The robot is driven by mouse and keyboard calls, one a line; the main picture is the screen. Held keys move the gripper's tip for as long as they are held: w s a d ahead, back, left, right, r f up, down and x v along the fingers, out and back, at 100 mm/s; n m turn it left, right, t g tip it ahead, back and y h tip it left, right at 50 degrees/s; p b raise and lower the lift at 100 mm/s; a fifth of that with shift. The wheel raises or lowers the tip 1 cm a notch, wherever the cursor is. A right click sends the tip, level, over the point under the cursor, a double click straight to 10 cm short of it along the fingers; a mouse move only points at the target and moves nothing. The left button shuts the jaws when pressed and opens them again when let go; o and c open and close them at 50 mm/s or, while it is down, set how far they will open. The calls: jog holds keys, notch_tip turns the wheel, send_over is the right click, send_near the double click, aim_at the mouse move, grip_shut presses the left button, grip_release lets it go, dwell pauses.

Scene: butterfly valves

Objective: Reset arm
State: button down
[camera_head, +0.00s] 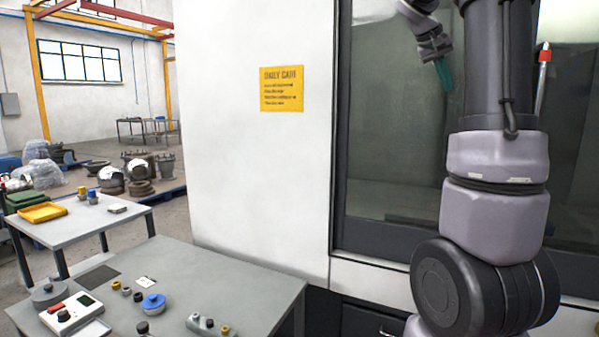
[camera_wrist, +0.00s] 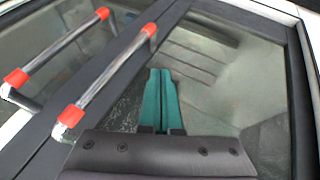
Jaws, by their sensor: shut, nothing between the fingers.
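My gripper (camera_head: 443,72) shows in the head view at the upper right, raised in front of the dark glass door of a large white machine. Its green fingers point downward there. In the wrist view my gripper (camera_wrist: 161,76) shows its two green fingers side by side, shut and with nothing between them. Behind the fingers is the machine's glass (camera_wrist: 222,80) in its dark frame. My arm covers much of the right part of the head view.
Silver door handles with red ends (camera_wrist: 108,80) run left of the fingers; one red-tipped handle (camera_head: 543,65) stands right of my arm. A grey table (camera_head: 200,262) with small control parts is at lower left. A yellow sign (camera_head: 282,89) is on the white panel.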

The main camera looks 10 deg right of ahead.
jog(key=s+a+f+t+y, duration=0.1)
jog(key=s+a+f+y, duration=0.2)
jog(key=s+a, duration=0.4)
jog(key=s+a+f+n+t+y, duration=0.1)
jog(key=s+a+f, duration=0.5)
jog(key=a, duration=0.8)
jog(key=s+a+f+n+t+y, duration=0.1)
jog(key=s+a+f+t+y, duration=0.2)
jog(key=s+a, duration=0.5)
jog(key=a+f+y, duration=0.1)
jog(key=a+y, duration=0.1)
jog(key=a, duration=0.1)
jog(key=shift+f, duration=0.4)
